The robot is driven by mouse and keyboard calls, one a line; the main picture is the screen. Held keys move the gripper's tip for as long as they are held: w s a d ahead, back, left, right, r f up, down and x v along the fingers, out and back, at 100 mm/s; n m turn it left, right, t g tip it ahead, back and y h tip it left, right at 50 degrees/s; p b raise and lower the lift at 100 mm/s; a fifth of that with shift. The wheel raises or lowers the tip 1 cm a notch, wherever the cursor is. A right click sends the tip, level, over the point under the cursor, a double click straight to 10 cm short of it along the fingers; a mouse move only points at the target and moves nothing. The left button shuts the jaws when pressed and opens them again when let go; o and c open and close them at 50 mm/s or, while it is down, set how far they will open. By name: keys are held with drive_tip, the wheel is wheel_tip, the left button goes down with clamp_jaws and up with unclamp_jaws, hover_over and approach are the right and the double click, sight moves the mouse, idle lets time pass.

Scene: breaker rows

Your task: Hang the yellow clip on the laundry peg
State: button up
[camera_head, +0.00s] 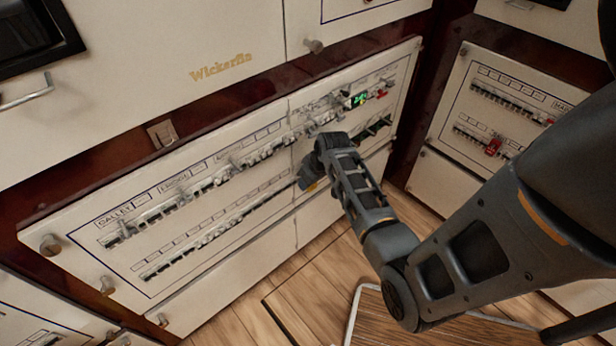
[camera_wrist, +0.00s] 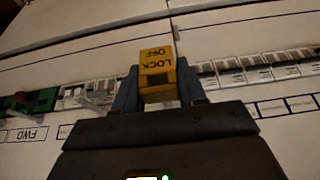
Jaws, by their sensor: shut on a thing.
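The yellow clip (camera_wrist: 157,77), marked LOCK OFF, sits between the two fingers of my gripper (camera_wrist: 158,92) in the wrist view. The lettering appears upside down there. I cannot tell whether the clip touches the panel. I cannot make out a peg labelled laundry in either view.
A green-lit device (camera_head: 358,99) and a red part (camera_head: 382,93) are at the panel's upper right. Another panel (camera_head: 460,95) with a red part (camera_head: 493,146) stands at right. Round knobs (camera_head: 51,244) stick out at left. The wooden floor (camera_head: 335,268) shows open room below.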

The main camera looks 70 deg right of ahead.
drive_tip(key=shift+s+a+p, duration=0.3)
drive_tip(key=shift+s+a, duration=0.05)
drive_tip(key=shift+s, duration=0.2)
drive_tip(key=shift+p, duration=0.6)
idle(1.4)
drive_tip(key=shift+w+d+b, duration=0.2)
drive_tip(key=shift+w+d, duration=0.15)
drive_tip(key=shift+w, duration=0.2)
drive_tip(key=shift+w+d+b, duration=0.2)
drive_tip(key=shift+w+d, duration=0.15)
drive_tip(key=shift+w, duration=0.2)
idle(0.4)
drive_tip(key=o, duration=1.1)
drive_tip(key=shift+w, duration=0.1)
drive_tip(key=shift+r, duration=0.15)
drive_tip(key=p+v, duration=0.1)
drive_tip(key=v, duration=0.6)
drive_tip(key=shift+s+r, duration=0.2)
drive_tip(key=shift+r, duration=0.1)
